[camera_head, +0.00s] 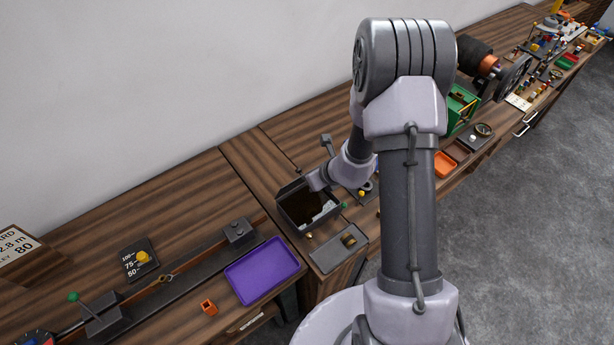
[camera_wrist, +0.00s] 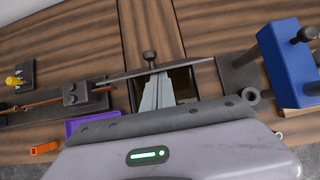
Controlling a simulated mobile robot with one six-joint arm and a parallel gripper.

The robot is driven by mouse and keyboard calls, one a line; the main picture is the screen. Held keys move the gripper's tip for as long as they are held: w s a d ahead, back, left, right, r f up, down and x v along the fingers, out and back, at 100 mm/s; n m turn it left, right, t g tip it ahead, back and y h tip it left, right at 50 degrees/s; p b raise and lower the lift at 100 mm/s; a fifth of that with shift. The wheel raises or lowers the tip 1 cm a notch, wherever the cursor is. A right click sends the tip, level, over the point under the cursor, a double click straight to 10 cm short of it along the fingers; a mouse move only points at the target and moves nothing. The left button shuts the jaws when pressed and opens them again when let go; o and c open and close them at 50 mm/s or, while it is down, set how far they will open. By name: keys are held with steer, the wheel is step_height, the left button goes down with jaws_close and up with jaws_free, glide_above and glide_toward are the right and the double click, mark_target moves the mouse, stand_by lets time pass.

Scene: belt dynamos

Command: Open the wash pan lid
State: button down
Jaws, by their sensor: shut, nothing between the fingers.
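The wash pan (camera_head: 297,218) is a dark rectangular box near the middle of the bench, its top at least partly open, with a brown interior and a pale patch at right. In the wrist view, the dark opening of the pan (camera_wrist: 185,84) shows around my fingers. A thin grey strip (camera_wrist: 190,65), perhaps the lid seen edge-on, runs just beyond the fingers. My gripper (camera_wrist: 156,92) is shut and empty, its fingers over or in the opening. In the head view, my arm hides part of the pan's back; whether the fingers touch the strip is unclear.
A dark knobbed post (camera_head: 326,141) stands behind the pan. A grey tray (camera_head: 328,256) lies in front and a purple tray (camera_head: 262,270) to the left. A blue block (camera_wrist: 284,65) stands right of my fingers in the wrist view. The bench at back left is clear.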

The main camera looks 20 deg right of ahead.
steer(key=w+r+p, duration=0.1)
steer(key=w+a+r+g+p, duration=0.1)
steer(key=p, duration=0.1)
steer(key=shift+w, duration=0.1)
steer(key=shift+w+p, duration=0.75)
steer(key=shift+p, duration=0.05)
steer(key=shift+w+a+p, duration=0.3)
steer(key=shift+w+p, duration=0.05)
steer(key=shift+w, duration=0.45)
steer(key=shift+w+a+p, duration=0.25)
steer(key=shift+w+p, duration=0.1)
steer(key=shift+w, duration=0.4)
